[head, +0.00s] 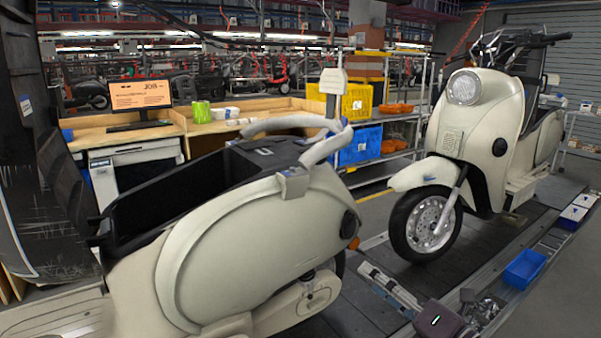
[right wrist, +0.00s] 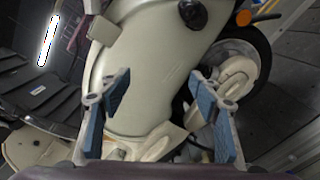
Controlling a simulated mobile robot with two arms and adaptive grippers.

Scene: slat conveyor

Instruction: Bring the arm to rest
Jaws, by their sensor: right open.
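My right gripper (head: 482,312) shows at the bottom of the head view, right of the near scooter, above the conveyor's edge. In the right wrist view its two blue-grey fingers (right wrist: 160,105) stand wide apart with nothing held between them. The cream body of the near scooter (right wrist: 145,75) fills the view behind the fingers; I cannot tell the distance. In the head view this scooter (head: 255,235) stands at the left front, with its dark open seat compartment (head: 175,200). My left gripper is not in the head view.
A second cream scooter (head: 485,130) stands farther along the slat conveyor (head: 370,225). A blue bin (head: 524,268) lies near the conveyor's right edge. A wooden workbench (head: 220,124) with a monitor (head: 140,95) stands behind. Floor at the lower right (head: 565,290) is clear.

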